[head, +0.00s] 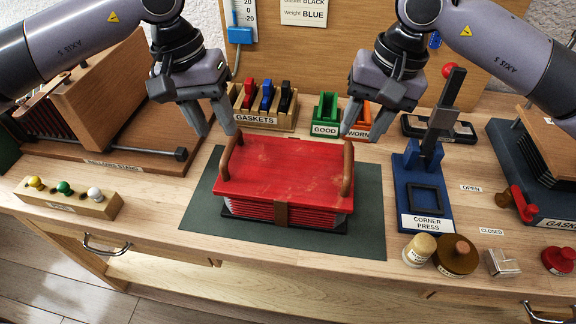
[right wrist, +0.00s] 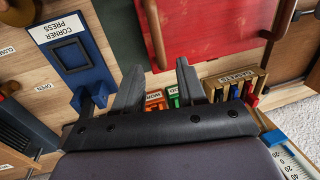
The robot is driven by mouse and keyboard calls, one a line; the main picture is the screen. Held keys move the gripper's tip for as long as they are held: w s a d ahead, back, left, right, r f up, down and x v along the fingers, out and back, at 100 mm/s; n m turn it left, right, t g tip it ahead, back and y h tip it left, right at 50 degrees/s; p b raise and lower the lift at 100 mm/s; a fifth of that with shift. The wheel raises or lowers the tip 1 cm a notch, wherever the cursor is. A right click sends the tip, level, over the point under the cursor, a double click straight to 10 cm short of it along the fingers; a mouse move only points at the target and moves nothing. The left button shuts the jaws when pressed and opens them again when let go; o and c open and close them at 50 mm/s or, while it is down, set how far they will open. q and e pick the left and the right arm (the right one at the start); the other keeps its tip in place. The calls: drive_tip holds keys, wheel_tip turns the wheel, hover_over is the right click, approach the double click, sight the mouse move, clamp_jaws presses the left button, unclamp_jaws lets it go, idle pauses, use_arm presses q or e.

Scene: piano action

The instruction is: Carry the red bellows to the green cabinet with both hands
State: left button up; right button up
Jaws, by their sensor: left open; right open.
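The red bellows (head: 280,170) sits on a dark green mat (head: 370,215) in the middle of the bench, with a brown handle at each side and a brown strap at its front. My left gripper (head: 218,132) is open and empty, just above and behind the left handle (head: 228,155). My right gripper (head: 360,132) is open and empty, just above and behind the right handle (head: 347,168). In the right wrist view the red top (right wrist: 215,25) and one handle (right wrist: 153,35) lie beyond my right fingers (right wrist: 160,85). A dark green edge (head: 8,150) shows at the far left; I cannot tell whether it is the cabinet.
The blue corner press (head: 420,190) stands right of the mat. Behind the bellows are the gaskets rack (head: 262,120) and green and orange bins (head: 325,115). A wooden bellows stand (head: 110,165) is at left, a knob block (head: 70,200) at front left.

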sight(226, 150)
use_arm(q)
drive_tip(key=shift+s, duration=0.2)
use_arm(e)
drive_tip(key=shift+s, duration=0.2)
use_arm(q)
drive_tip(key=shift+d+f, duration=0.25)
drive_tip(key=shift+f, duration=0.9)
drive_tip(key=shift+d+f, duration=0.2)
drive_tip(key=shift+f, duration=1)
drive_tip(key=shift+d+f, duration=0.25)
drive_tip(key=shift+f, duration=0.9)
use_arm(e)
drive_tip(key=shift+w+a+f, duration=0.1)
drive_tip(key=shift+a+f, duration=0.15)
drive_tip(key=shift+f, duration=0.9)
drive_tip(key=shift+w+a+f, duration=0.1)
drive_tip(key=shift+a+f, duration=0.1)
drive_tip(key=shift+f, duration=0.95)
drive_tip(key=shift+a+f, duration=0.25)
drive_tip(key=shift+f, duration=0.9)
use_arm(q)
clamp_jaws()
use_arm(e)
clamp_jaws()
use_arm(q)
drive_tip(key=shift+r, duration=0.1)
use_arm(e)
drive_tip(key=shift+r, duration=0.1)
